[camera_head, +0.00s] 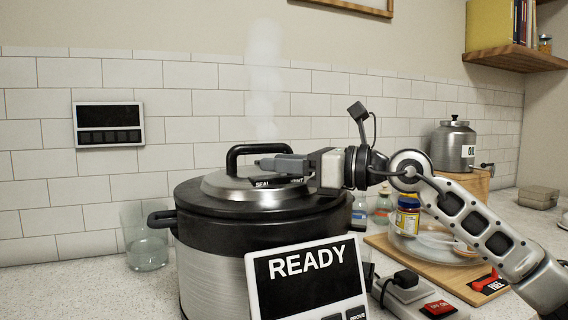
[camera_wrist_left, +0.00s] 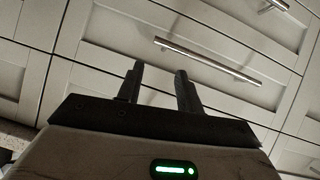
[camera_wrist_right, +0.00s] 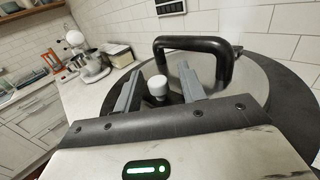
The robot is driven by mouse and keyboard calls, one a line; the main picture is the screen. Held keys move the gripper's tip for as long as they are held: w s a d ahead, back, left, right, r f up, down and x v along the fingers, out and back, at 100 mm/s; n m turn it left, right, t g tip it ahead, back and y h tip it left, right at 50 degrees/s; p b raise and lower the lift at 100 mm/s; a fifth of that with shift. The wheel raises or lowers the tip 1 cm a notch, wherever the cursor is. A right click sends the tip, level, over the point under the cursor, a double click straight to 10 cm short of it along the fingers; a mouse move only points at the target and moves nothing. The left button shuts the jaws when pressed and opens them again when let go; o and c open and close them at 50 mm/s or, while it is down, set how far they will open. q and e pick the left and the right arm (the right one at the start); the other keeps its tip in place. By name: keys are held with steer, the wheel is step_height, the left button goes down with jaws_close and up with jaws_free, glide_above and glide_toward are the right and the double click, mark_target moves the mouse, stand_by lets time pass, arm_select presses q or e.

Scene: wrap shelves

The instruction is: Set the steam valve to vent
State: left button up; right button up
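The pressure cooker (camera_head: 262,232) stands on the counter, with a black lid handle (camera_head: 268,150) on top. White lettering, "SEAL" and a partly hidden "VENT", shows on a dark label (camera_head: 264,183) on the lid. A pale round-topped valve knob (camera_wrist_right: 157,86) shows in the right wrist view. My right gripper (camera_wrist_right: 160,88) is open, its fingers either side of the knob in that view with gaps visible; I cannot tell contact. In the head view my right gripper (camera_head: 278,163) covers the valve. My left gripper (camera_wrist_left: 158,82) is open and empty, facing drawers.
A "READY" display (camera_head: 308,282) stands in front of the cooker. A power strip (camera_head: 410,296), a wooden board (camera_head: 440,272) with a jar (camera_head: 407,218), and a metal dispenser (camera_head: 453,147) are to the right. A glass (camera_head: 147,249) stands left. Steam (camera_head: 264,75) rises above the lid.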

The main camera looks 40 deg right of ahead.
steer(key=shift+s+f+b, duration=0.15)
steer(key=shift+b, duration=0.15)
steer(key=shift+s+d+f+b, duration=0.25)
steer(key=shift+s+d+b, duration=0.35)
steer(key=shift+b, duration=0.45)
steer(key=b+v, duration=0.4)
steer(key=v, duration=0.2)
steer(key=shift+s+d+r, duration=0.1)
steer(key=shift+s, duration=0.25)
arm_select(q)
step_height(320, 180, down, 7)
steer(key=d+b, duration=0.1)
steer(key=shift+w+m+h+b, duration=0.25)
steer(key=shift+m+h+b, duration=0.05)
steer(key=shift+b, duration=0.1)
arm_select(e)
steer(key=v, duration=0.7)
steer(key=shift+s+r, duration=0.15)
steer(key=shift+r, duration=0.1)
arm_select(q)
steer(key=shift+r, duration=0.2)
arm_select(e)
steer(key=shift+d, duration=0.1)
